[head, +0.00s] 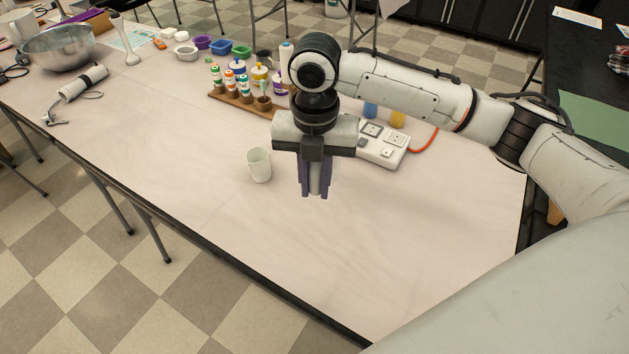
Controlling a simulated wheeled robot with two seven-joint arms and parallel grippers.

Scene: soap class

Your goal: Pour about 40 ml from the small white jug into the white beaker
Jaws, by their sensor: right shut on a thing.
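A white beaker (259,164) stands upright on the pale table, with no handle in sight, just left of my right gripper. My right gripper (316,190) points straight down over the table, with purple fingers. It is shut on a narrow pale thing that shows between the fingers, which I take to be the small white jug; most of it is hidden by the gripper. The gripper and the beaker are apart. I cannot see any liquid level. My left gripper is not in view.
A wooden rack (238,101) with several paint bottles stands behind the gripper. A metal bowl (58,47) and a white hand tool (82,83) lie far left. The front table is clear.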

